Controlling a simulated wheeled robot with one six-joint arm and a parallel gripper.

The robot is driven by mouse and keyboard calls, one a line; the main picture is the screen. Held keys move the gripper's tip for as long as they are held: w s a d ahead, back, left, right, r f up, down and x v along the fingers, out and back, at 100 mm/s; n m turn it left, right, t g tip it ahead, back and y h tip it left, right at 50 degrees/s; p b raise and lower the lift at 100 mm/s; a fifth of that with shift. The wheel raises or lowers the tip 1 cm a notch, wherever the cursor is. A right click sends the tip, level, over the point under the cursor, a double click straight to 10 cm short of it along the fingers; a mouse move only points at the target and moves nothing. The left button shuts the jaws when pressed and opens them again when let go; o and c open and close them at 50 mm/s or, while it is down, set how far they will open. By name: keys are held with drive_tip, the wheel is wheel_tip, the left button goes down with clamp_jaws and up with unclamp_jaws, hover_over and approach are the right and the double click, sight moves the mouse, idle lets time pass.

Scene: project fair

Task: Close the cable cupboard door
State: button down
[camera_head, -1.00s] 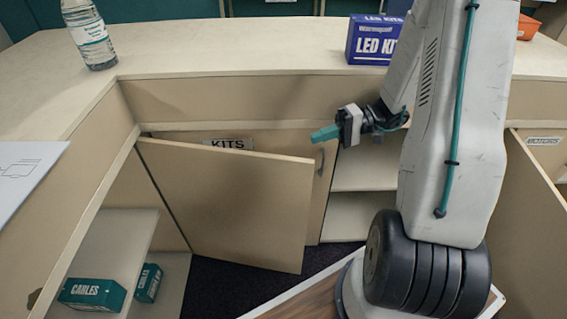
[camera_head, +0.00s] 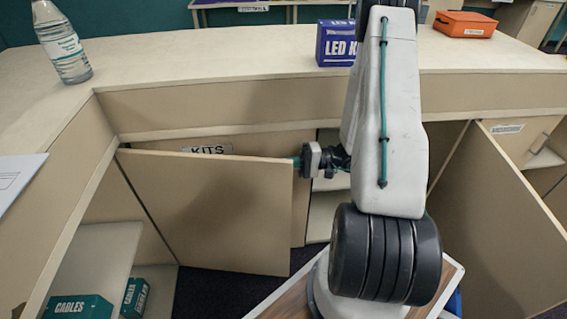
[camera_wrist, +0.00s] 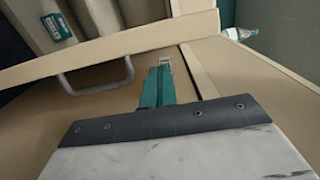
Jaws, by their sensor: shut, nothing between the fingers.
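The cable cupboard door (camera_head: 205,215) is a beige panel standing open, swung out from the left corner and partly covering the KITS cupboard front behind it. Its top edge (camera_wrist: 110,50) crosses the wrist view, with a grey handle (camera_wrist: 100,88) on the side facing my gripper. Teal CABLES boxes (camera_head: 78,307) sit in the open cupboard (camera_head: 95,250) at left; one box shows in the wrist view (camera_wrist: 58,27). My gripper (camera_head: 297,162) is shut and empty, at the door's free edge, its tips partly hidden behind the door. Its teal fingers show in the wrist view (camera_wrist: 160,82). Contact cannot be told.
The counter above holds a water bottle (camera_head: 62,42), a blue LED KITS box (camera_head: 336,44) and an orange case (camera_head: 464,24). The KITS label (camera_head: 208,149) shows behind the door. Another cupboard door (camera_head: 490,220) stands open at right. Dark floor lies below the cable door.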

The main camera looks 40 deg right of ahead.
sight(263, 166)
drive_tip(key=x, duration=0.6)
drive_tip(key=shift+w+a, duration=0.2)
drive_tip(key=shift+a, duration=0.15)
drive_tip(key=shift+s, duration=0.1)
